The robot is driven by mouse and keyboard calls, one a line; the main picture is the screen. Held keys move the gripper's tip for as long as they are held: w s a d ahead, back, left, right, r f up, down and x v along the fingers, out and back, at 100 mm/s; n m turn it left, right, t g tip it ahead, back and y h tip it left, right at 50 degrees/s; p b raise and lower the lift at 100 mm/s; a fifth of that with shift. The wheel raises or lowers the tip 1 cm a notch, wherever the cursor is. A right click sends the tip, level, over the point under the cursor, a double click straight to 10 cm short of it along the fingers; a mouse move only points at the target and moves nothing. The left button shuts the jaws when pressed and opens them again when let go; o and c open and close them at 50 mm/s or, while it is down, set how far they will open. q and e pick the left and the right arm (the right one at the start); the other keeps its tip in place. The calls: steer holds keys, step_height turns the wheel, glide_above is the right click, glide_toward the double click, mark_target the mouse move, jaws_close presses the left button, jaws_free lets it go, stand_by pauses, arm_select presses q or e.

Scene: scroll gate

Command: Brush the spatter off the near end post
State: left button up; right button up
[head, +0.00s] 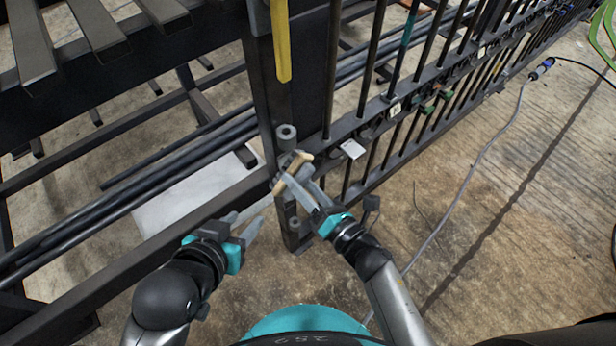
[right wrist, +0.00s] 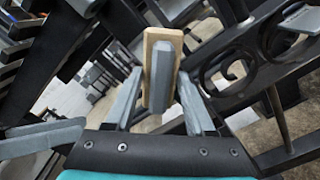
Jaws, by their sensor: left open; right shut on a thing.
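The near end post (head: 265,105) is a dark upright at the gate's near end, seen in the head view. My right gripper (head: 294,180) is shut on a small brush with a pale wooden body (head: 303,158), held at the lower part of the post. I cannot tell whether the brush touches the post. The brush (right wrist: 160,70) also shows between the fingers in the right wrist view. My left gripper (head: 256,225) is open and empty, just left of the post's foot. I cannot make out any spatter; the gripper and brush hide part of the post.
The gate's bars and rails (head: 425,85) run to the back right. A yellow strip (head: 281,40) hangs by the post. Dark rods (head: 150,180) lie along a rack at left.

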steer(key=shift+s+a+r, duration=0.15)
steer(key=shift+s+a, duration=0.05)
steer(key=shift+a, duration=0.3)
steer(key=shift+s+a+r, duration=0.1)
steer(key=shift+s+a, duration=0.1)
steer(key=shift+a, duration=0.25)
steer(key=shift+a+r, duration=0.1)
steer(key=shift+c, duration=0.6)
steer(key=shift+r+p, duration=0.45)
steer(key=shift+r, duration=0.05)
steer(key=shift+w+d+f, duration=0.1)
steer(key=shift+w+d, duration=0.5)
steer(key=shift+d, duration=0.35)
steer(key=shift+w+d+f, duration=0.1)
steer(key=shift+w+d, duration=0.45)
steer(key=shift+d, duration=0.4)
steer(key=shift+s, duration=0.1)
steer(key=v, duration=0.6)
steer(key=shift+s+d, duration=0.1)
